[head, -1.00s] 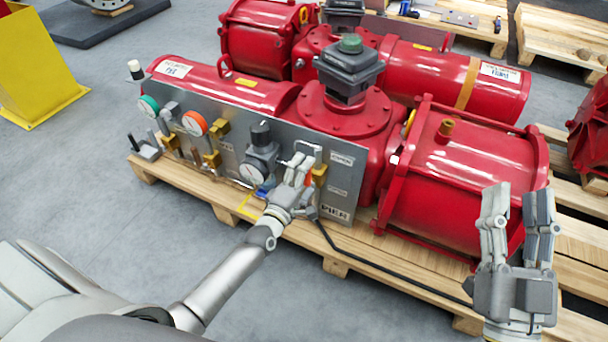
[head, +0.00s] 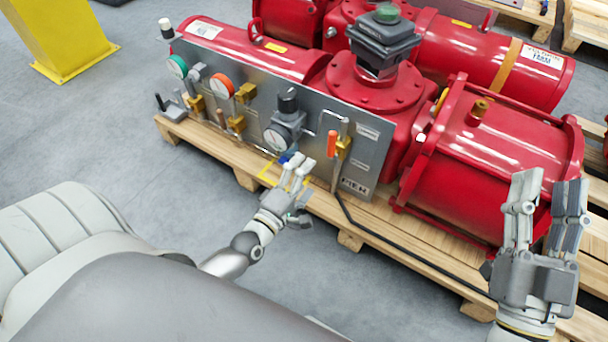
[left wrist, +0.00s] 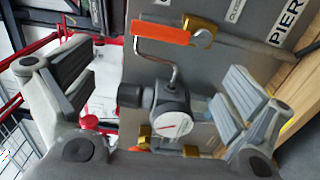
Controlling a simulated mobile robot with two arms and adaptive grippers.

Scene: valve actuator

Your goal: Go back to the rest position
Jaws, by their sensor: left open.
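The red valve actuator (head: 478,165) lies on a wooden pallet, with a grey control panel (head: 362,181) on its near side. My left gripper (head: 302,170) is in front of the panel's lower edge, below the orange-handled lever (head: 332,143). In the left wrist view my left gripper (left wrist: 160,82) is open and empty, its fingers wide apart. The orange handle (left wrist: 160,33) and a white dial gauge (left wrist: 172,123) show between and beyond them. My right gripper (head: 546,192) points up in front of the red cylinder's right end, with a gap between its fingers and nothing held.
The pallet edge (head: 350,240) runs along the front of the actuator. A black hose (head: 400,258) lies along it. A yellow post (head: 65,40) stands at the upper left. Grey floor (head: 130,120) is open to the left.

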